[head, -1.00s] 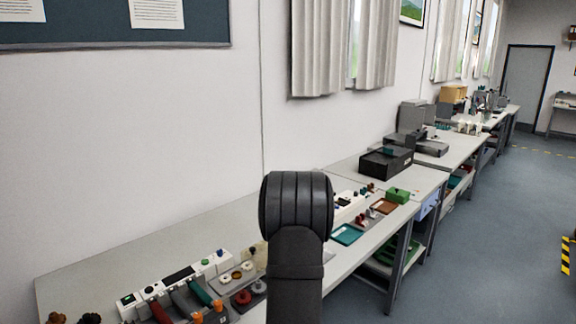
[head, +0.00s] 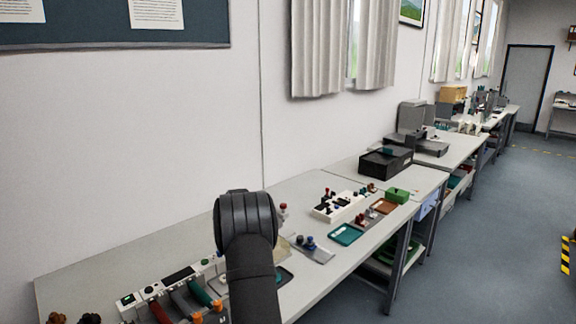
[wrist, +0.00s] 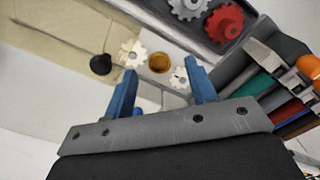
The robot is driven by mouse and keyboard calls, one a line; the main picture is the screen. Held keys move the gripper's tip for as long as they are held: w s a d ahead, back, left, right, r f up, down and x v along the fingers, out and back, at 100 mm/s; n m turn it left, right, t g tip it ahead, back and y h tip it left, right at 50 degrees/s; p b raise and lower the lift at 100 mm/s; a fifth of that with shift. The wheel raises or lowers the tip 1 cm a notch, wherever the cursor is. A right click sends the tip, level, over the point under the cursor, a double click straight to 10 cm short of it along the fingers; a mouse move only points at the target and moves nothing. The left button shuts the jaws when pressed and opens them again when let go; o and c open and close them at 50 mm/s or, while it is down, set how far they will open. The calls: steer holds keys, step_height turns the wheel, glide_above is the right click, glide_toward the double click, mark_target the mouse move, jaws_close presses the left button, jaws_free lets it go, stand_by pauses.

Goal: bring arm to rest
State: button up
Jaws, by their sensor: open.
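My gripper (wrist: 163,84) shows in the wrist view with its two blue fingers apart and nothing held between them. Past the fingertips lie a cream gear (wrist: 132,54), a brass-coloured round piece (wrist: 159,63) and a smaller white gear (wrist: 179,78). In the head view my dark arm rises from the bottom edge in front of the bench (head: 105,262). My gripper is hidden there behind the arm.
A dark tray with a red gear (wrist: 225,22) and a grey gear is at the wrist view's top. Coloured bars (wrist: 262,86) lie at its right. The head view shows a teal tray (head: 345,234), a white block (head: 335,207) and a black box (head: 385,162) along the bench.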

steer(key=a+f, duration=0.2)
steer(key=a, duration=0.1)
steer(key=shift+w, duration=0.4)
step_height(320, 180, down, 2)
steer(key=shift+d+f, duration=0.1)
steer(key=shift+f, duration=0.6)
steer(key=shift+o, duration=0.5)
